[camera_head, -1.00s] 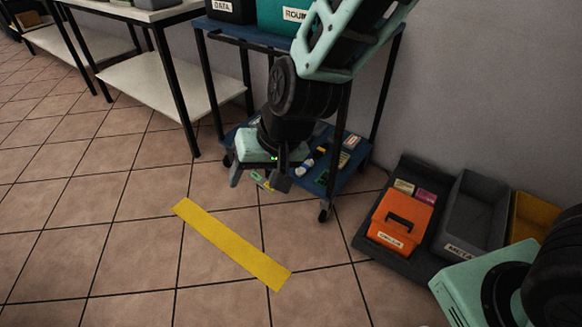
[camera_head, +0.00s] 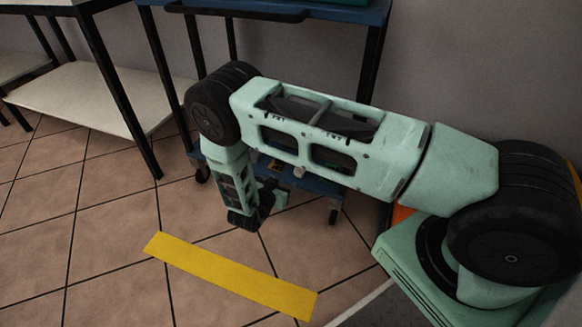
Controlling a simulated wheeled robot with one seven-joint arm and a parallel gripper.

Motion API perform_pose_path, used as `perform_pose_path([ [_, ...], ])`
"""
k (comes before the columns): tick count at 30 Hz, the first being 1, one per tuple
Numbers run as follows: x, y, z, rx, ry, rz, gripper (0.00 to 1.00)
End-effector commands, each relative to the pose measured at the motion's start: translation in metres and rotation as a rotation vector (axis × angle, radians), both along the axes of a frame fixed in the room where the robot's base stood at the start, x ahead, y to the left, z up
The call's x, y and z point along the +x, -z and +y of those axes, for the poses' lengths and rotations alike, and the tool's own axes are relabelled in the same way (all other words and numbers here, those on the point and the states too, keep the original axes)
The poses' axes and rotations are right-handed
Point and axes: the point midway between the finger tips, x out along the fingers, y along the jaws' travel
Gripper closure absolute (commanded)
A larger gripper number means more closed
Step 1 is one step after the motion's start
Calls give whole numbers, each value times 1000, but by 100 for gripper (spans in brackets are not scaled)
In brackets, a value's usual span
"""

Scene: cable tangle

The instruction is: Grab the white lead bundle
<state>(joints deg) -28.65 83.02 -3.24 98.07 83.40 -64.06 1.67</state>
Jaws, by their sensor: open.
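My gripper (camera_head: 272,200) hangs low at the end of my bent arm, in front of the lower shelf of a blue cart (camera_head: 325,187). Its fingers are partly hidden by the wrist, and it looks open with nothing visible in it. I cannot make out the white lead bundle for certain. A small pale bit (camera_head: 300,172) shows at the lower shelf, just below my arm link, too small to name. My arm covers most of that shelf and whatever lies on it.
A yellow floor strip (camera_head: 230,277) lies on the tiles in front of the cart. A table with a white lower shelf (camera_head: 95,97) stands at left. An orange thing (camera_head: 401,214) is mostly hidden behind my arm at right. The tiled floor at left is clear.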

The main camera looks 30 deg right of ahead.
Motion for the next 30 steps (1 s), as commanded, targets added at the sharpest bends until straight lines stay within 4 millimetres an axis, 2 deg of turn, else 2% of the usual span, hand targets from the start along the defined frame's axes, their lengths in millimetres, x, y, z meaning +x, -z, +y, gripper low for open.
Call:
perform_pose_path([
  [5,11,13,-20,-11,7,-5,38],
  [16,50,42,-78,-8,6,-5,38],
  [21,59,48,-92,-7,5,-2,38],
  [26,63,50,-97,-7,5,-2,38],
  [30,69,59,-106,-7,4,-3,38],
])
